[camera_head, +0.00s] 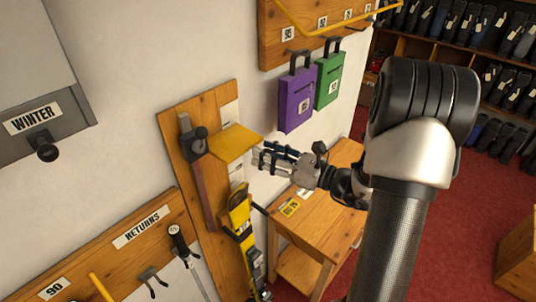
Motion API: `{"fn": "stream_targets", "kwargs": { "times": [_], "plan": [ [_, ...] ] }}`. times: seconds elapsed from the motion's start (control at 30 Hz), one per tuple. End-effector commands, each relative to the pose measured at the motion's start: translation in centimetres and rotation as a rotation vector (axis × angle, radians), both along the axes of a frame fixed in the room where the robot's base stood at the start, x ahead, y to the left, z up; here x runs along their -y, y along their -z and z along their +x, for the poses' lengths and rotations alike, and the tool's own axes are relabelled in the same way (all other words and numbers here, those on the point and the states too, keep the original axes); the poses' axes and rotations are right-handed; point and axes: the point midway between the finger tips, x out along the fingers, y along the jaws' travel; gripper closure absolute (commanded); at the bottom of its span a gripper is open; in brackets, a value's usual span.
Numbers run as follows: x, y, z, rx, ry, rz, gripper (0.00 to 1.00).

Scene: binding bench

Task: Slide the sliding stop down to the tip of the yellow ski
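The sliding stop has a yellow plate (236,143) that juts out from a tall wooden board on the wall. A dark block with a round knob sits at its left, at the top of a brown strip. The yellow ski (238,212) stands upright against the board, its tip below the plate with a gap between them. My gripper (260,160) points left, close to the right edge of the plate and above and right of the ski tip. Its fingertips are small here; I cannot tell if they are open or touch the plate.
A small wooden table (318,208) with a yellow label stands under my gripper. Purple (297,101) and green (328,80) tags hang on the wall above. A returns rack (140,235) with poles is at lower left, and a grey winter box (40,80) at upper left.

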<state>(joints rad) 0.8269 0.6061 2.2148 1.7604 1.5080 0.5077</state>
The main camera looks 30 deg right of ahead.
Motion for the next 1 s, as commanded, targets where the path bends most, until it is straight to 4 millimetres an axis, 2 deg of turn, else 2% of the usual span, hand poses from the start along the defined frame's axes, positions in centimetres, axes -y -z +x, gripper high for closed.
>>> {"fn": "stream_targets", "kwargs": {
  "times": [0.07, 0.53, 0.87, 1.0],
  "plan": [
    [0.01, -0.01, -0.01, 0.0, 0.0, 0.0, 0.69],
    [0.0, -0.01, -0.02, 0.0, 0.0, 0.0, 1.0],
    [0.01, 0.0, -0.02, 0.0, 0.0, 0.0, 1.0],
    [0.01, 0.85, -0.02, -0.001, 0.0, 0.001, 1.0]
  ]
}}
